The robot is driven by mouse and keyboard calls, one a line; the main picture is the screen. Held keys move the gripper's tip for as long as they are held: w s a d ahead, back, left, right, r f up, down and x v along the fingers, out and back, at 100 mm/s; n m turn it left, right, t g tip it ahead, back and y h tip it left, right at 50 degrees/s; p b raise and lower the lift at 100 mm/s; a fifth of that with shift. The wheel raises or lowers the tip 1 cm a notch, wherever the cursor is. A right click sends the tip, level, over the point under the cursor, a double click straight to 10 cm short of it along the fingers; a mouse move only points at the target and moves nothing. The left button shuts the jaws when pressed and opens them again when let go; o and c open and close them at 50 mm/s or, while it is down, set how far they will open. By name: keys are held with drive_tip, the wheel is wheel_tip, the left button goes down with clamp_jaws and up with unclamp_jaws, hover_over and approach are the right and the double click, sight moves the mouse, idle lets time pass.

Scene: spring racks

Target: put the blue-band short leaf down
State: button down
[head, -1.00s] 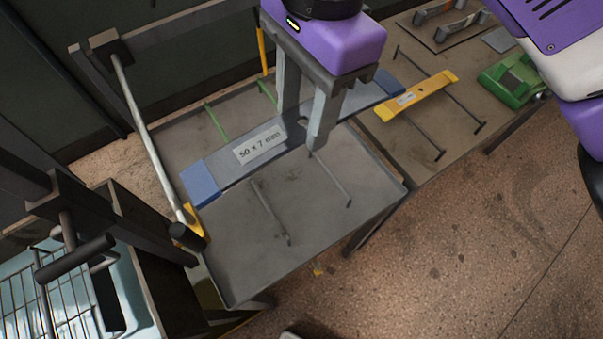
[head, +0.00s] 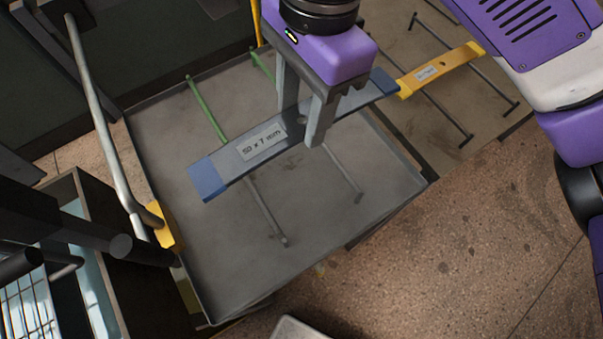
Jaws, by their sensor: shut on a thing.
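The blue-band short leaf (head: 225,160) is a grey, slightly curved flat bar with blue ends and a label reading "50 x 7 mm". My gripper (head: 306,128) is shut on it near the middle, one finger on each side. The leaf lies across the view over the grey tray table (head: 200,255), its left end lower in the picture. Thin rods show on the tray: two with green far parts (head: 205,108) and grey near parts (head: 266,210). The leaf crosses over them. I cannot tell whether it touches the rods or hangs just above.
A yellow leaf (head: 440,68) lies on dark rods on the brown surface (head: 400,130) at the right, close to the blue leaf's right end. A metal handle bar (head: 95,110) with a yellow bracket (head: 165,226) edges the tray's left. A wire basket (head: 25,305) is at lower left. Floor is clear at lower right.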

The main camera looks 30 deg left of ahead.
wheel_tip(320, 180, down, 19)
drive_tip(key=shift+r+b, duration=0.2)
drive_tip(key=shift+b, duration=0.4)
drive_tip(key=shift+f, duration=0.4)
drive_tip(key=c, duration=0.7)
unclamp_jaws()
drive_tip(key=shift+f, duration=0.15)
drive_tip(key=r, duration=0.8)
drive_tip(key=w+r, duration=0.1)
drive_tip(key=r, duration=0.4)
drive_tip(key=shift+w+d, duration=0.1)
drive_tip(key=shift+d, duration=0.25)
